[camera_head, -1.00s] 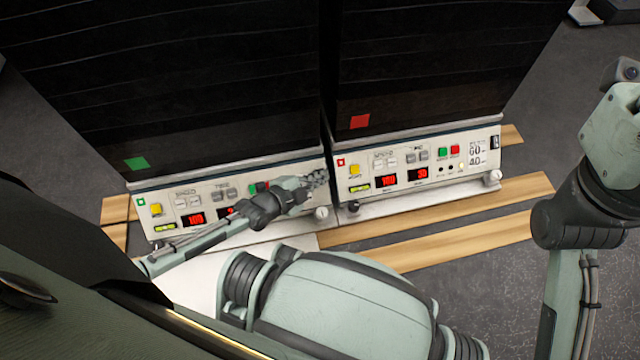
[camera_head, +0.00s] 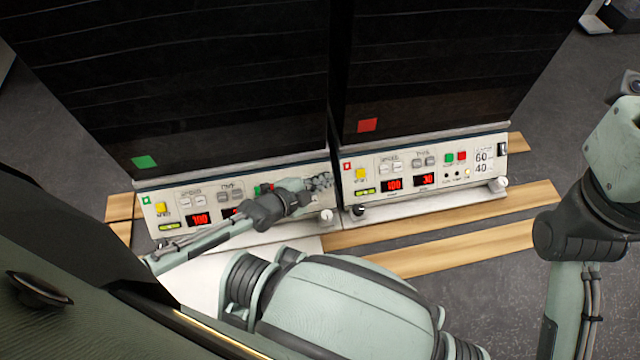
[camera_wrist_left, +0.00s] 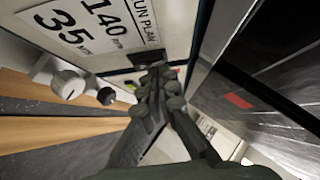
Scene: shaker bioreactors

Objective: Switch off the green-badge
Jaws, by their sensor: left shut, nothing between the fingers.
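The green-badge shaker (camera_head: 235,110) is the left of two dark units, with a green square (camera_head: 144,162) low on its front. Its white control panel (camera_head: 148,205) has a lit red display (camera_head: 199,219). My left gripper (camera_head: 321,182) is shut and empty at the panel's right end, hiding that part. In the left wrist view, the shut fingertips (camera_wrist_left: 162,82) are close to a dark switch-like part (camera_wrist_left: 146,56) below the printed label (camera_wrist_left: 95,25). I cannot tell whether they touch it. My right gripper is out of view.
The red-badge shaker (camera_head: 430,80) stands close on the right, with its own lit panel and a black switch (camera_head: 502,149) at its right end. A white knob (camera_wrist_left: 68,86) is near my left fingers. Wooden strips (camera_head: 450,238) lie on the grey floor in front.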

